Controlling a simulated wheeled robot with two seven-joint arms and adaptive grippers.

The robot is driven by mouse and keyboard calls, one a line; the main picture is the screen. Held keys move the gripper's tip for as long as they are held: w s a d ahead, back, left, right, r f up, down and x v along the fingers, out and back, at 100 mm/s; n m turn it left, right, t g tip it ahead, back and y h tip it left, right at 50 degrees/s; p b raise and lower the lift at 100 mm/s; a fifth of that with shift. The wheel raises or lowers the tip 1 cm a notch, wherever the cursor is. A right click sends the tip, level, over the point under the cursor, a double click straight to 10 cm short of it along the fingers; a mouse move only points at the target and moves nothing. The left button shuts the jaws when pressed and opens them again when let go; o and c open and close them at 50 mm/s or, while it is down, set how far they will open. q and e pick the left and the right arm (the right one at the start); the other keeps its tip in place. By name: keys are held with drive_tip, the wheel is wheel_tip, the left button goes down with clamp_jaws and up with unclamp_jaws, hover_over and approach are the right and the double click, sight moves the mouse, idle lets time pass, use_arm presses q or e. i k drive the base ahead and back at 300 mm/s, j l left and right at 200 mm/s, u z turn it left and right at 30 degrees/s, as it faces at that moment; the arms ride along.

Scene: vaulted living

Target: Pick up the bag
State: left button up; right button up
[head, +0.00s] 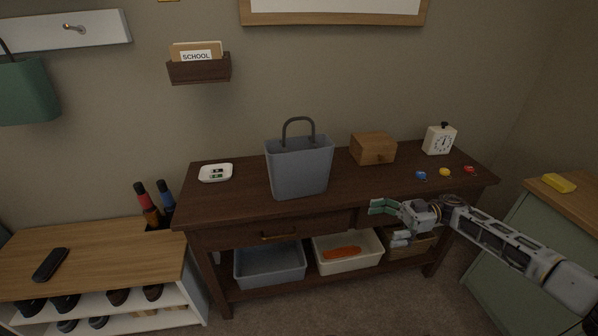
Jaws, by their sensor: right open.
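A grey-blue bag (299,168) with a dark arched handle (298,122) stands upright on the dark wooden console table (236,207), near its middle. My right gripper (378,207) is in front of the table's front edge, to the right of the bag and lower in the picture. It is open and empty, with its fingers pointing left, and it is apart from the bag. My left gripper is not in view. A green bag (28,92) hangs from the wall rack at the far left.
On the table stand a white dish (215,173), a wooden box (373,148), a white clock (439,139) and small coloured items (445,172). Bins (270,264) sit on the shelf below. A shoe bench (90,262) is at left, a green cabinet (520,250) at right.

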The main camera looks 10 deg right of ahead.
sight(300, 166)
drive_tip(key=i, duration=1)
